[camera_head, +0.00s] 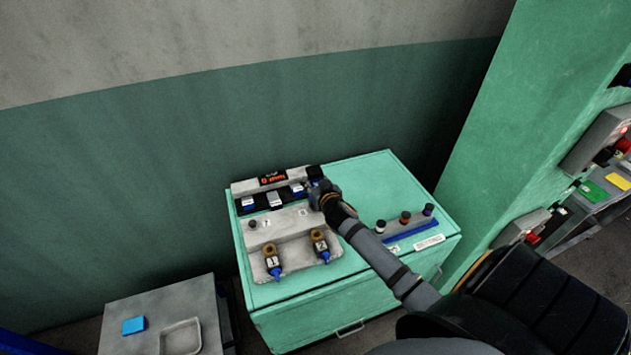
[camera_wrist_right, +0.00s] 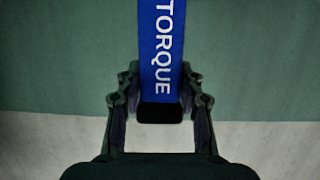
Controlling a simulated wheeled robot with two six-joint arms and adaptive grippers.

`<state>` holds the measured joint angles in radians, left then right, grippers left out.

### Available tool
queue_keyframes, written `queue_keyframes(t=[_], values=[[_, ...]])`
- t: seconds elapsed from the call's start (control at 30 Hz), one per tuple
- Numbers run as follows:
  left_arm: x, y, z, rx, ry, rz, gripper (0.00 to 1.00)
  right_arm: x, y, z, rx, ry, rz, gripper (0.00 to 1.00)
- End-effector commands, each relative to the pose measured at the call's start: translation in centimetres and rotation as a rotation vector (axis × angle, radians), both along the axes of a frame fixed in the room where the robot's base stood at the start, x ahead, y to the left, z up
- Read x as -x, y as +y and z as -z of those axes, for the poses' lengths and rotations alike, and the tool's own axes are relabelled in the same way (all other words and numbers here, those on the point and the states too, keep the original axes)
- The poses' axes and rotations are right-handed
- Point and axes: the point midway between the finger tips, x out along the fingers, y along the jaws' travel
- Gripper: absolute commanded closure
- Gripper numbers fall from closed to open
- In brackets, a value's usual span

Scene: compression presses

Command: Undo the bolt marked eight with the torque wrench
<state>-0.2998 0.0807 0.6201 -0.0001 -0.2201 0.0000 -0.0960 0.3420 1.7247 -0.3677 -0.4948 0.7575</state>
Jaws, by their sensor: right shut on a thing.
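My right gripper (camera_head: 318,188) is over the back right of the grey fixture (camera_head: 290,238) on the green cabinet. In the right wrist view, its fingers (camera_wrist_right: 160,92) are shut on the torque wrench (camera_wrist_right: 162,45), a blue handle lettered TORQUE with a black end. In the head view the wrench is mostly hidden by the gripper. A small plate (camera_head: 303,212), apparently marked 8, lies just left of and below the gripper. The bolt itself cannot be made out. A dark round bolt head (camera_head: 252,224) is beside the plate marked 7 (camera_head: 267,223). My left gripper is not in view.
Two brass-and-blue fittings (camera_head: 273,262) (camera_head: 320,245) stand at the fixture's front. A blue rack (camera_head: 411,231) with several dark-topped pieces is at right. A side table (camera_head: 120,325) with a blue block (camera_head: 134,325) and tray (camera_head: 181,337) is at lower left. The green cabinet top (camera_head: 372,175) is clear behind my arm.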

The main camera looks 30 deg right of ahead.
Motion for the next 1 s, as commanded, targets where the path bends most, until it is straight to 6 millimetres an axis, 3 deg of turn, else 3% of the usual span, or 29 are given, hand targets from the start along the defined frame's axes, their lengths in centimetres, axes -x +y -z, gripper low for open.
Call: queue_keyframes(t=[1.0], values=[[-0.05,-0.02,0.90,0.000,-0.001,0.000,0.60,-0.13,0.07,0.75,0.001,-0.007,-0.003,1.00]])
